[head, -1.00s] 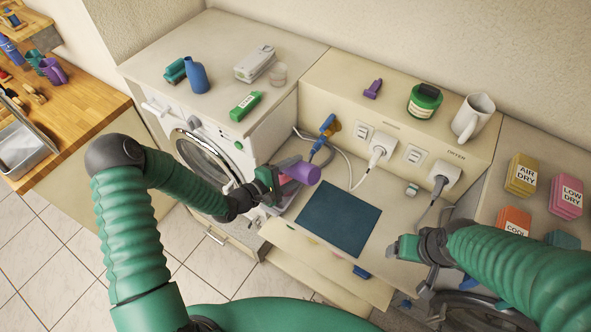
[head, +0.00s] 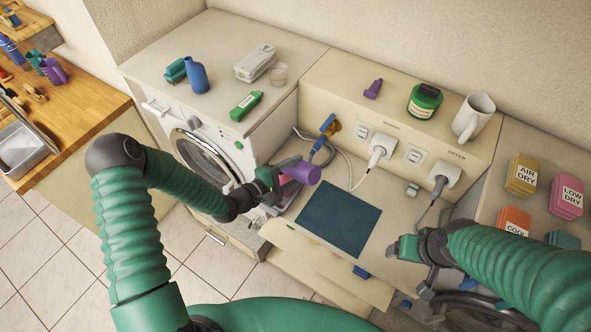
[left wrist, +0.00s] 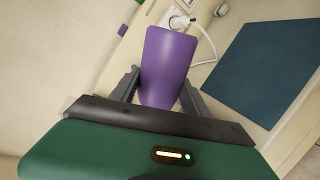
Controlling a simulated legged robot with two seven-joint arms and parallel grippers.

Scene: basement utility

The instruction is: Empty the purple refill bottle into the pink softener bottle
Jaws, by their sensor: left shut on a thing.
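The purple refill bottle (head: 302,173) is held in my left gripper (head: 283,176), lying well over on its side above the counter, left of the dark mat. In the left wrist view the purple bottle (left wrist: 168,66) sits between the two grey fingers of the left gripper (left wrist: 160,88), its wide end pointing away from the palm. I cannot clearly make out the pink softener bottle; a small pinkish patch shows just below the left gripper, mostly hidden. My right gripper (head: 426,272) hangs near the counter's right front, and its fingers are too unclear to read.
A dark blue mat (head: 339,218) lies flat on the counter. Plugs and cables (head: 377,153) run from the raised panel behind it. A white mug (head: 472,117) and green jar (head: 424,101) are at the back.

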